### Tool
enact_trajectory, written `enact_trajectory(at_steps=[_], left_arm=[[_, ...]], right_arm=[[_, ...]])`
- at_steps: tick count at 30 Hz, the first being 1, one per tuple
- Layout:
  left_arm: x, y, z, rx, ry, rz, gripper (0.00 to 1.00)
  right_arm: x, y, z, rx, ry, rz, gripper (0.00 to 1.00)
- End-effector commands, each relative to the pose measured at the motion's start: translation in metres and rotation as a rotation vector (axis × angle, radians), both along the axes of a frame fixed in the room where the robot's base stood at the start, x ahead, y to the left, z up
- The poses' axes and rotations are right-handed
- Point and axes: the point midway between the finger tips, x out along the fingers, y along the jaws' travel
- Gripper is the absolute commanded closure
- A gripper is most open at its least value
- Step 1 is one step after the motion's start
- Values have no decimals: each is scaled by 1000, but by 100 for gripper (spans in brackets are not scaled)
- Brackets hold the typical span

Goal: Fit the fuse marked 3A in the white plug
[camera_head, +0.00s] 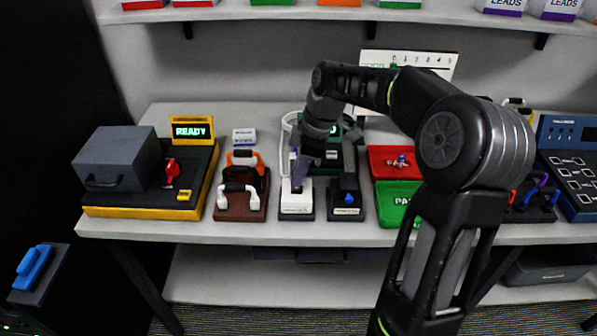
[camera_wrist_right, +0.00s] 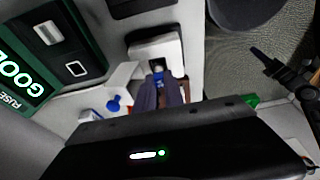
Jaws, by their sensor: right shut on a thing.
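A white plug base (camera_head: 297,207) stands near the front of the bench, left of a dark base (camera_head: 346,210) with a blue knob. In the right wrist view the white plug (camera_wrist_right: 150,47) has a dark opening. My right gripper (camera_head: 300,178) is directly over the white base, pointing down. In the right wrist view its fingers (camera_wrist_right: 165,92) are shut on a small fuse (camera_wrist_right: 158,71), mostly hidden between them, at the plug's opening. I cannot tell whether the fuse is seated, and no marking on it is readable. My left gripper is not in view.
A green tester reading GOOD (camera_wrist_right: 22,75) is close behind the gripper. Red (camera_head: 381,164) and green (camera_head: 392,214) trays lie to the right. A rack of handled tools (camera_head: 240,207) and a yellow-black station (camera_head: 135,212) stand to the left.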

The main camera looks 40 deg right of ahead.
Motion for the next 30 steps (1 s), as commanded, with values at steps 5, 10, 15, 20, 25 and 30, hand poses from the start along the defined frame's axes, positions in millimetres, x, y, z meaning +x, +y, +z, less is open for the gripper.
enact_trajectory(at_steps=[5,10,15,20,25,30], left_arm=[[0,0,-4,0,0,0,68],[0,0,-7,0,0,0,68],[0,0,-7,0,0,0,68],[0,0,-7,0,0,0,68],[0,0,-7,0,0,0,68],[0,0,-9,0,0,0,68]], right_arm=[[0,0,-5,0,0,0,100],[0,0,-8,0,0,1,100],[0,0,-9,0,0,1,100],[0,0,-9,0,0,0,100],[0,0,-9,0,0,0,100],[0,0,-12,0,0,0,100]])
